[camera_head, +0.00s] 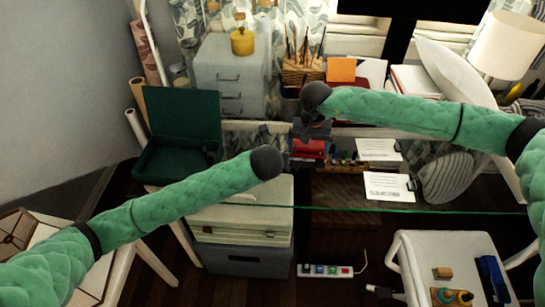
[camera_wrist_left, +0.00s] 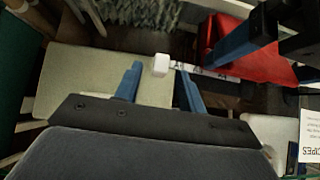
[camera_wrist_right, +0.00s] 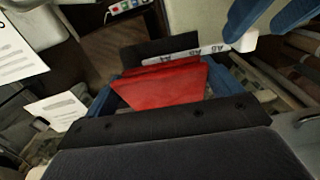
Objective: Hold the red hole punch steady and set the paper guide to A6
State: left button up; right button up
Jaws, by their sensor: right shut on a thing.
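The red hole punch (camera_head: 309,148) is on the glass desk, partly hidden under my right gripper (camera_head: 312,132). In the right wrist view the punch's red body (camera_wrist_right: 160,86) sits between the blue fingers, and that gripper is shut on it. The white paper guide (camera_wrist_right: 212,49) with printed size marks sticks out of the punch and ends in a white block. In the left wrist view my left gripper (camera_wrist_left: 158,70) is open, with the white end block (camera_wrist_left: 161,66) between its fingertips and a gap on each side. The guide's exact setting is too small to read.
White printed cards (camera_head: 389,187) and a small row of coloured items (camera_head: 345,163) lie right of the punch. A dark green open box (camera_head: 180,130) stands at the left. A grey drawer unit (camera_head: 231,75) and pencil holder (camera_head: 302,72) stand behind.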

pick_arm(q)
jog(key=shift+x, duration=1.25)
jog(key=shift+c, duration=0.2)
grip_shut()
jog(key=shift+d, duration=0.1)
jog(key=shift+s+d, duration=0.15)
jog(key=shift+d, duration=1.3)
jog(key=shift+o, duration=0.2)
grip_release()
